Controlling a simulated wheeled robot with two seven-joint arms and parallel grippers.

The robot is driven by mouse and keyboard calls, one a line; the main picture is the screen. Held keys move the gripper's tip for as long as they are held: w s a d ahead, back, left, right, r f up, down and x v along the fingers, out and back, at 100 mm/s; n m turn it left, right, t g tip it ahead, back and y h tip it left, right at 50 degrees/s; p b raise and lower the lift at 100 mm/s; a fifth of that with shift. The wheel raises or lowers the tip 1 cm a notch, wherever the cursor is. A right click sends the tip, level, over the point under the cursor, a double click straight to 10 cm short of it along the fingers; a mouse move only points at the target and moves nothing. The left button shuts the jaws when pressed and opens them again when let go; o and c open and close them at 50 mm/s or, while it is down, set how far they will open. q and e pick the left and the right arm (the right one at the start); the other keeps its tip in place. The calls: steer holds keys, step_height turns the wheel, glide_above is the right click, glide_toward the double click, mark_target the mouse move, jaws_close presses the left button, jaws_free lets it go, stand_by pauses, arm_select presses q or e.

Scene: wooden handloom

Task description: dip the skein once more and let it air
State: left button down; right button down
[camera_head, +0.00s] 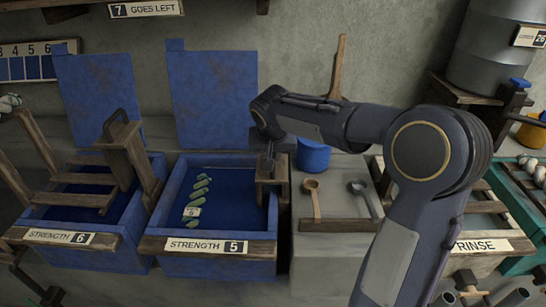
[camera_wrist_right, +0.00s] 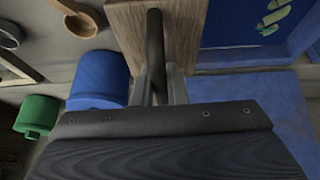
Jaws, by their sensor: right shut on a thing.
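My right gripper (camera_head: 268,160) is at the right side of the vat labelled Strength 5 (camera_head: 208,246). In the right wrist view the gripper (camera_wrist_right: 158,82) is shut on a dark upright rod (camera_wrist_right: 154,45) in front of a wooden board (camera_wrist_right: 178,32). The board (camera_head: 272,190) also shows in the head view, at the vat's right inner edge. A pale green twisted skein (camera_head: 199,188) with a small white tag (camera_head: 191,212) lies in the dark blue bath. Part of it shows in the right wrist view (camera_wrist_right: 274,16). I cannot tell how it joins the board. My left gripper is out of view.
Vat Strength 6 (camera_head: 60,238) with a wooden rack (camera_head: 125,150) stands left. Blue lids (camera_head: 212,95) stand upright behind. A blue pot (camera_head: 313,155), a wooden spoon (camera_head: 312,195) and a grey ladle (camera_head: 362,195) are right. The Rinse trough (camera_head: 482,246) is farther right, partly behind my arm.

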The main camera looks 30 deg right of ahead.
step_height(320, 180, up, 11)
steer(key=p, duration=0.8)
steer(key=shift+w+r, duration=0.1)
steer(key=shift+c, duration=1)
jaws_free()
step_height(320, 180, up, 7)
steer(key=p, duration=0.5)
steer(key=shift+p, duration=0.3)
